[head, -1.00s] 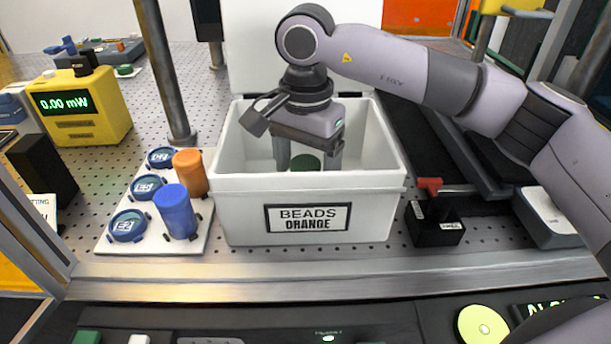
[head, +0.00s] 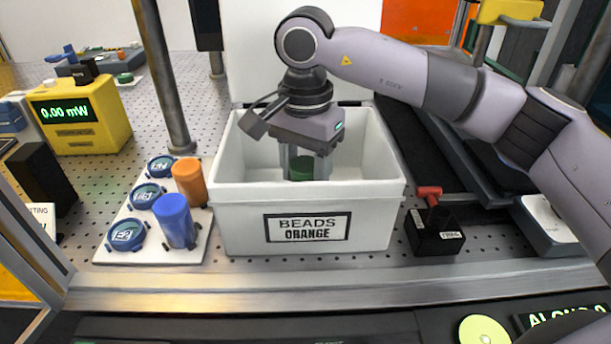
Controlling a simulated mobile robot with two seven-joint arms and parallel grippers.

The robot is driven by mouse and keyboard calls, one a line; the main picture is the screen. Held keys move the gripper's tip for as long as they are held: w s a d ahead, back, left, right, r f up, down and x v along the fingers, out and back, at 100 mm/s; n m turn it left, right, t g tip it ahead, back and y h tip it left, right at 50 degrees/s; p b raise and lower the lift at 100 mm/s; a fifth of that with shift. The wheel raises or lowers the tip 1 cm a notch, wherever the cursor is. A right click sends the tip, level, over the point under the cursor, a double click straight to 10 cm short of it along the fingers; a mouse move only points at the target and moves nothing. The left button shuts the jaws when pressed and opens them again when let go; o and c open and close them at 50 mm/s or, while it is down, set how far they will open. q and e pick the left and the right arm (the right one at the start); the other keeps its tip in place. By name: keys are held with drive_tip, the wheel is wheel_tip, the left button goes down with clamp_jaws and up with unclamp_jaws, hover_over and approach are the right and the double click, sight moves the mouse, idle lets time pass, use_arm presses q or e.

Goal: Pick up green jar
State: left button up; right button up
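The green jar (head: 300,170) is inside the white bin labelled "BEADS ORANGE" (head: 235,222), near its middle; its lower part is hidden by the bin's front wall. My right gripper (head: 304,172) reaches down into the bin from above. Its two fingers stand on either side of the jar, close against it, and appear shut on it. I cannot see whether the jar is clear of the bin floor. My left gripper is not in view.
Left of the bin, a white rack (head: 195,240) holds an orange jar (head: 189,183), a blue jar (head: 175,221) and blue-lidded places. A black box with a red handle (head: 436,238) stands right of the bin. A yellow power meter (head: 85,125) is at back left.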

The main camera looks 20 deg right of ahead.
sight(305, 163)
wheel_tip(305, 163, up, 9)
drive_tip(key=shift+f, duration=0.1)
wheel_tip(305, 163, up, 10)
drive_tip(key=p, duration=0.2)
